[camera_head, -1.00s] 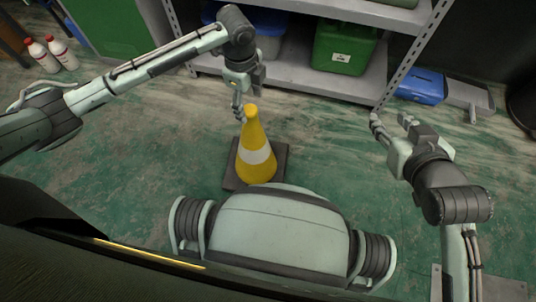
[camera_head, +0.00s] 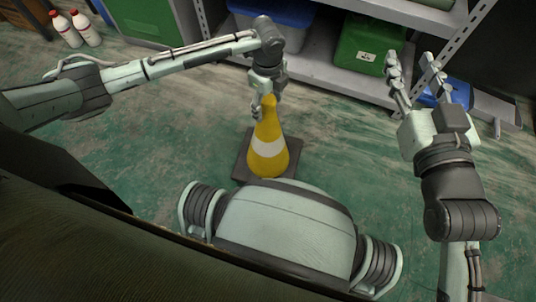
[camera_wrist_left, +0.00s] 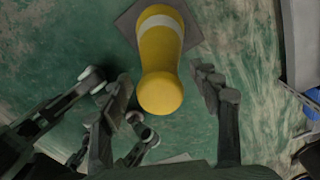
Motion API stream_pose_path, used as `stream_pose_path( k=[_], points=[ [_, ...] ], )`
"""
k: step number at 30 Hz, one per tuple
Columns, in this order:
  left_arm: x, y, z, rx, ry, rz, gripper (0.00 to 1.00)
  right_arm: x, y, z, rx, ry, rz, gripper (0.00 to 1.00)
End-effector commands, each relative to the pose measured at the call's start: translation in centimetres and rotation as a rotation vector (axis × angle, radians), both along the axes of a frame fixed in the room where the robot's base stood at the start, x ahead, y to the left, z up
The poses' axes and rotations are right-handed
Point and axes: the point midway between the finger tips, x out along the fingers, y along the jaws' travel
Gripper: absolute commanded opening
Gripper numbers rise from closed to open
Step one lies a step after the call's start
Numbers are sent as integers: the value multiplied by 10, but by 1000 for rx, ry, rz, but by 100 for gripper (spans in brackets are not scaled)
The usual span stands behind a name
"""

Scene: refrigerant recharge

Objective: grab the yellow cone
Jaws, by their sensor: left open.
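The yellow cone (camera_head: 268,152) with a white band stands upright on a dark square base (camera_head: 242,165) on the green floor in the head view. My left gripper (camera_head: 262,105) is at the cone's tip, pointing down. In the left wrist view the cone (camera_wrist_left: 161,75) lies between the two open fingers of my left gripper (camera_wrist_left: 165,95), with a gap showing beside each finger. My right gripper (camera_head: 413,75) is open and empty at the right, with its fingers pointing up in the picture, well away from the cone.
A grey metal shelf (camera_head: 325,70) with a green bin (camera_head: 358,45) and a blue bin stands behind the cone. A blue box (camera_head: 450,90) is behind my right gripper. White bottles (camera_head: 86,28) stand at far left. The floor left of the cone is clear.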

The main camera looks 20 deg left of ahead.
Motion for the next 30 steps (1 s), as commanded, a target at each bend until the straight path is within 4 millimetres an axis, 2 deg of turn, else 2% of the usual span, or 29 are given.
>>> stream_pose_path(
  k=[6,21,30],
  points=[
    [0,0,0,0,0,0,63,0,0,1,2,-3,1,40],
    [0,0,0,-1,1,0,1,0,0,1,2,-2,1,40],
    [1,-1,2,-2,-2,0,0,0,0,1,1,-2,0,40]
  ],
)
